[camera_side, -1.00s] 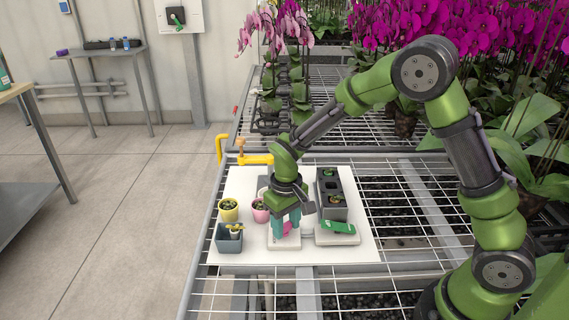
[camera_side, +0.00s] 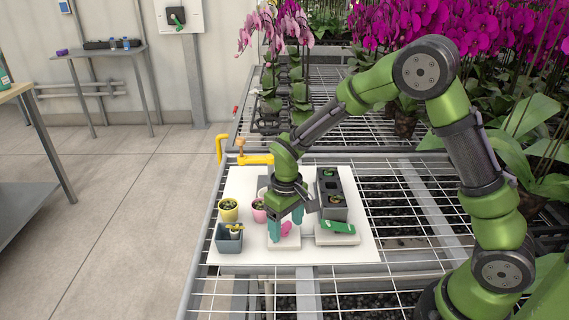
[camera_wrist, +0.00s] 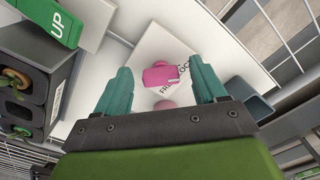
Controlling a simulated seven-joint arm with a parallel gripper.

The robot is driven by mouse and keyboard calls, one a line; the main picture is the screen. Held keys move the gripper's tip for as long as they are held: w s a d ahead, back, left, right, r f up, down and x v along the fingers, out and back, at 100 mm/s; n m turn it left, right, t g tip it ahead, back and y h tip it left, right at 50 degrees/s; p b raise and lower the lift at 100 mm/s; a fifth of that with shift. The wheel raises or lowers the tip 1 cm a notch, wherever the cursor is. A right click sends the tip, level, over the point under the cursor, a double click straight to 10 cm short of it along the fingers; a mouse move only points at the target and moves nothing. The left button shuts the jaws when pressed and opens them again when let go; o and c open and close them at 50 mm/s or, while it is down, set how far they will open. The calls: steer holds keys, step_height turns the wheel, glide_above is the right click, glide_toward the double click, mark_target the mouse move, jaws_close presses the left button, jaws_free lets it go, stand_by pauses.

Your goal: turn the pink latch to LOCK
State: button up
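The pink latch (camera_wrist: 160,75) sits on a white plate (camera_wrist: 150,45) with dark lettering, partly hidden; "FR" and "OC" can be made out near the latch. A round pink part (camera_wrist: 163,104) shows just below it in the wrist view. My gripper (camera_wrist: 160,66) is open, its two teal fingers apart on either side of the latch, with gaps to both. In the side view the pink latch (camera_side: 286,229) shows between the fingertips of my gripper (camera_side: 286,231), low over the plate. I cannot tell exactly which word the latch points to.
A green lever (camera_side: 338,227) on a second white plate stands right of the latch; it reads "UP" in the wrist view (camera_wrist: 52,18). A dark grey block with holes (camera_side: 331,205) is behind it. Yellow (camera_side: 228,215) and pink pots (camera_side: 260,214) and a grey-blue pot (camera_side: 229,244) stand left.

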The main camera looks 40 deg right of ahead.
mark_target(286, 226)
step_height(286, 226, up, 17)
stand_by(0.7)
steer(key=shift+f, duration=0.1)
steer(key=s+d+r+m+t+y, duration=0.1)
steer(key=s+r+m+t, duration=0.1)
steer(key=s, duration=0.6)
steer(key=s+d+r+m+t+y, duration=0.1)
steer(key=s+r+m+t, duration=0.1)
steer(key=s+t, duration=0.3)
steer(key=s, duration=0.4)
steer(key=shift+d+r, duration=0.35)
steer(key=shift+r, duration=0.05)
steer(key=shift+s, duration=0.1)
